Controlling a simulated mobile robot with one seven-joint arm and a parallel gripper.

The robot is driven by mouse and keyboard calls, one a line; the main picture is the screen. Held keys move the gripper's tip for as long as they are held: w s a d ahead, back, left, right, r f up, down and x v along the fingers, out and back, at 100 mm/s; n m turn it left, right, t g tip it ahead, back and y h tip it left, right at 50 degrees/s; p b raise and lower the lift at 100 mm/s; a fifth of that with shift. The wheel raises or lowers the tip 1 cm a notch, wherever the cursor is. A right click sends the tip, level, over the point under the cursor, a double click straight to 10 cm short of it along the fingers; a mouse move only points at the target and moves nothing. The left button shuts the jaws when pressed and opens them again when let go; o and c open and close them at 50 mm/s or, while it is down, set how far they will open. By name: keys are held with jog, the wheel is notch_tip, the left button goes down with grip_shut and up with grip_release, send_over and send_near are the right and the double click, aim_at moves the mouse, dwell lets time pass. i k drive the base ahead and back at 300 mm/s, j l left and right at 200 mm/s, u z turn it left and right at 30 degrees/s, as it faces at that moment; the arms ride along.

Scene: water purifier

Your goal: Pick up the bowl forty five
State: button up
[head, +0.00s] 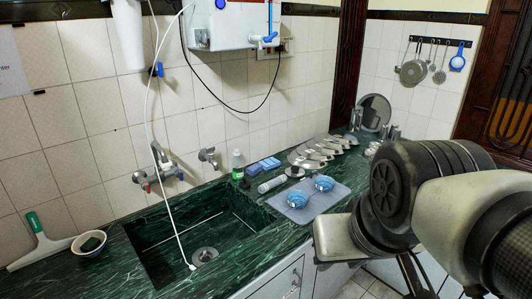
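Several bowls show in the head view, and I cannot tell from their looks which one is bowl forty five. Two small blue bowls, a nearer one (297,199) and a farther one (324,183), stand on a grey-blue mat (318,208) on the counter right of the sink. A pale bowl (89,247) with something dark green in it stands at the far left of the counter. My arm comes in from the right, with its links just right of the mat and past the counter's front edge. My gripper's fingers cannot be made out.
A dark green marble counter (258,262) holds a sunken sink (172,240). A bottle (238,165), blue sponges (268,164) and a row of metal dishes (318,148) stand behind the mat. A squeegee (42,243) lies far left. A white hose (170,215) hangs into the sink.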

aim_at(324, 184)
jog(key=i+l+u, duration=0.2)
jog(key=l+u, duration=0.25)
jog(key=i+l+u, duration=0.15)
jog(key=l+u, duration=0.3)
jog(key=i+l+u, duration=0.15)
jog(key=l, duration=0.35)
jog(key=l+u, duration=0.15)
jog(key=l, duration=0.3)
jog(key=i+l, duration=0.1)
jog(key=l, duration=1.95)
jog(key=i+u, duration=0.05)
jog(key=i, duration=0.05)
